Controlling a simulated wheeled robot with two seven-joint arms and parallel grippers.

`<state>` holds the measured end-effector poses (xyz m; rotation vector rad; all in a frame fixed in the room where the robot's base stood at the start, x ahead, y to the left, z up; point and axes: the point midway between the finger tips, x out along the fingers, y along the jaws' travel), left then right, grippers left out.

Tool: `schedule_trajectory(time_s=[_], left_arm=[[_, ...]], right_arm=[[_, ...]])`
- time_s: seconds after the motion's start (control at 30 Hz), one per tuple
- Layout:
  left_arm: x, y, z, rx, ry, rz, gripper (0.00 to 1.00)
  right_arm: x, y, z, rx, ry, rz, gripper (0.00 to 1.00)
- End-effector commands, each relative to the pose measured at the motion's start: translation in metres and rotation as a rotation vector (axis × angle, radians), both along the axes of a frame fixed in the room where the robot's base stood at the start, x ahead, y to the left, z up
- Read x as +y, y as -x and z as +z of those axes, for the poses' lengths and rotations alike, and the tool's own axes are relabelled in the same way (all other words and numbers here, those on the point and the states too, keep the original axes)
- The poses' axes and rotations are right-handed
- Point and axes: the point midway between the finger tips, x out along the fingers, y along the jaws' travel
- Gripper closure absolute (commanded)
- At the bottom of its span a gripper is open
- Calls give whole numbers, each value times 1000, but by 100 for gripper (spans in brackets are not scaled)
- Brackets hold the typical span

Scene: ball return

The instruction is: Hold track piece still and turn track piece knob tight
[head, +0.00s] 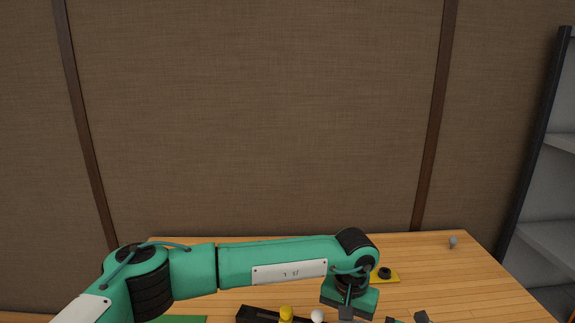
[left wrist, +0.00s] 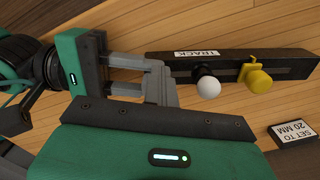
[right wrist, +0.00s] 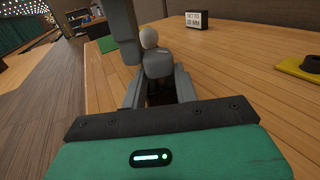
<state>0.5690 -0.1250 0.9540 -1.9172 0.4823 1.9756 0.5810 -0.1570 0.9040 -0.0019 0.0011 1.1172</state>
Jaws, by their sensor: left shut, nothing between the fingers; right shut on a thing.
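The track piece is a long black bar, labelled TRACK, lying on the table in the left wrist view (left wrist: 285,63); its near part also shows in the head view (head: 258,314). A yellow knob (left wrist: 258,80) stands on its side, and a white ball (left wrist: 209,88) sits between knob and grippers. My right gripper (left wrist: 143,64) is shut on the track piece's end; the grip is partly hidden. My left gripper (left wrist: 160,78) is shut and empty close beside the right fingers, apart from the knob with the ball between.
A black sign reading SET TO 20 MM (right wrist: 196,19) stands on the table. A yellow plate with a black knob (head: 386,274) lies behind my left wrist. A green mat (head: 180,319) is at the left. A small grey thing (head: 453,242) stands at the far right. The right table surface is mostly clear.

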Motion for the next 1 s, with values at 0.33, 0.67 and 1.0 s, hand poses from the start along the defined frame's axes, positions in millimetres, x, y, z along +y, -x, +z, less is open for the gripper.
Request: schedule_trajectory(time_s=[0.33, 0.67, 1.0], left_arm=[[0, -4, 1, -11, 8, 5, 100], [5, 1, 3, -10, 7, 5, 100], [5, 2, 37, -8, 6, 2, 100]], right_arm=[[7, 7, 0, 1, -6, 22, 99], [7, 6, -1, 2, -5, 20, 99], [4, 4, -1, 2, -3, 12, 100]])
